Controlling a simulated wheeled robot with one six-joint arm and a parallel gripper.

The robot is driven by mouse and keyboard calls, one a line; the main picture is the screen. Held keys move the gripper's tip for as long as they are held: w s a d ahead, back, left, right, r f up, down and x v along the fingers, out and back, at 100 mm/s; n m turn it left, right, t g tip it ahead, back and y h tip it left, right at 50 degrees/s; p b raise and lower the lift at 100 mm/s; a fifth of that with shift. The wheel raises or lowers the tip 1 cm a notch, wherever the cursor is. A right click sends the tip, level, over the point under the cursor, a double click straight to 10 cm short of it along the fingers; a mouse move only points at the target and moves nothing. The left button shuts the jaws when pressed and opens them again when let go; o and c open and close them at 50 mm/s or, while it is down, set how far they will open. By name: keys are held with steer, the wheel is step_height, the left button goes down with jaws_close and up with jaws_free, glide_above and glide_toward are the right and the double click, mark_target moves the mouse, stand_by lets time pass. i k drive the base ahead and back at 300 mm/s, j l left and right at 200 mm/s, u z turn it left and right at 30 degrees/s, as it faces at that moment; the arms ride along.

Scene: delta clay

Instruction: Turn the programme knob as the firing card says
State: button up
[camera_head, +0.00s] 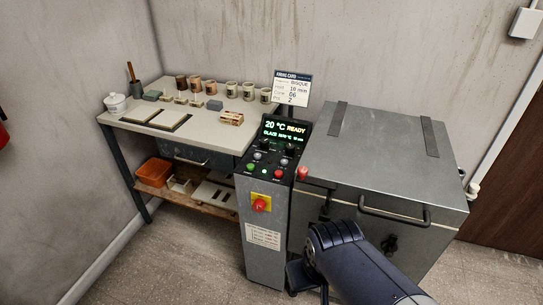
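The firing card (292,89) stands on a post behind the control panel; it reads BISQUE, with a hold of about 10 min and cone 06. The panel display (285,131) reads 20 °C READY, with a smaller line that seems to say GLAZE. Dark knobs sit just below the display, one at the left (264,145) and one at the right (291,150). Their labels and pointers are too small to read. My gripper (306,280) is low in front of the kiln, right of the control column and apart from the knobs. Its finger opening is unclear.
Green (264,171) and red (278,173) buttons sit below the knobs. A red emergency stop (259,205) is on the column front. The closed grey kiln (380,140) has a protruding handle (395,215). A worktable (215,135) with jars stands left.

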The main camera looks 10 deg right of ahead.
mark_target(264, 143)
steer(key=i+j, duration=0.15)
steer(key=i, duration=0.35)
steer(key=i+j, duration=0.2)
steer(key=i, duration=0.3)
